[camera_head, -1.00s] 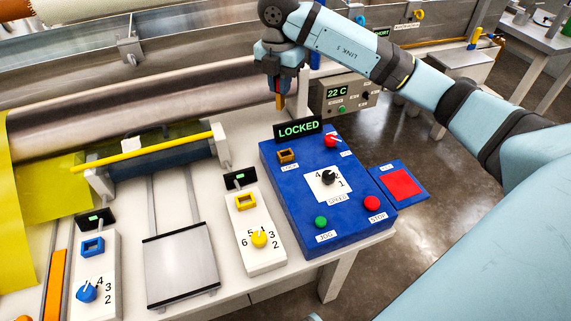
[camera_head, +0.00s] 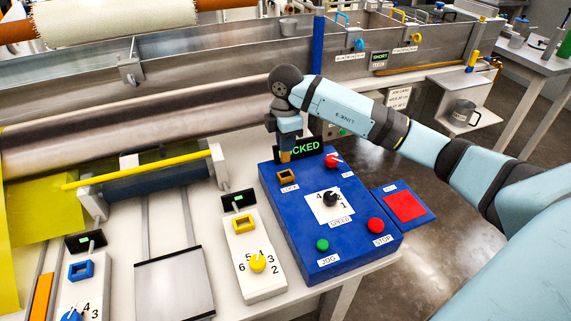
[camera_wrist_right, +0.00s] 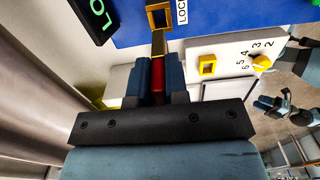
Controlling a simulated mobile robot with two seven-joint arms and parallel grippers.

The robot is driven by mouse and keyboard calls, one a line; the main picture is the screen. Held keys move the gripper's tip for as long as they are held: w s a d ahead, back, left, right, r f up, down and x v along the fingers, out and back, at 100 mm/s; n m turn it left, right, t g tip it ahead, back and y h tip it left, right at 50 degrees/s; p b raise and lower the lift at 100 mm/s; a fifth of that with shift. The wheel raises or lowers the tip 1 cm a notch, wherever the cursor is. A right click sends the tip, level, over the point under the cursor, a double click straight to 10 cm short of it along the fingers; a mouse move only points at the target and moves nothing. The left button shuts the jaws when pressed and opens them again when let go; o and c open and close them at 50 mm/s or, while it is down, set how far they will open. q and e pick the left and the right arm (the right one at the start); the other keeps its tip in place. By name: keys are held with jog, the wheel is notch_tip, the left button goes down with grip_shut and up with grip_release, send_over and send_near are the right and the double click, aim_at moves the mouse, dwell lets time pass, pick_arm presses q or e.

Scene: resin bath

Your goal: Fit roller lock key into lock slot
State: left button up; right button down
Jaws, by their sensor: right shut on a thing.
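My right gripper (camera_head: 288,140) is shut on the roller lock key, just behind the lock slot. In the right wrist view, the key's red body (camera_wrist_right: 158,76) sits between the fingers and its brass-coloured end (camera_wrist_right: 159,43) points toward the slot. The lock slot (camera_head: 287,176) is a brown-orange square socket on the blue control panel (camera_head: 300,235), beside a LOCK label. It also shows in the wrist view (camera_wrist_right: 160,17). The key's tip appears near the slot's edge; contact cannot be told. What looks like my left gripper (camera_wrist_right: 272,106) is small at the wrist view's right; its jaws are unclear.
A sign (camera_head: 308,149) reading LOCKED stands behind the slot, partly covered by my gripper. A red knob (camera_head: 332,160) and black speed dial (camera_head: 330,198) are to the slot's right. A white block with a yellow socket (camera_head: 243,224) stands to the left.

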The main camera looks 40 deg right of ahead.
aim_at(285, 161)
notch_tip(285, 161, down, 3)
jog(key=shift+r, duration=0.1)
pick_arm(q)
jog(key=shift+f+b, duration=0.15)
jog(key=shift+b, duration=0.15)
pick_arm(e)
jog(key=shift+f, duration=2.1)
jog(key=shift+f, duration=0.1)
jog(key=c, duration=1.1)
grip_release()
notch_tip(285, 161, up, 12)
jog(key=shift+f+p, duration=0.15)
jog(key=shift+p, duration=0.5)
pick_arm(q)
jog(key=shift+r, duration=0.2)
pick_arm(e)
jog(key=shift+r, duration=0.3)
pick_arm(q)
jog(key=shift+s, duration=0.1)
pick_arm(e)
jog(key=shift+s+f, duration=0.1)
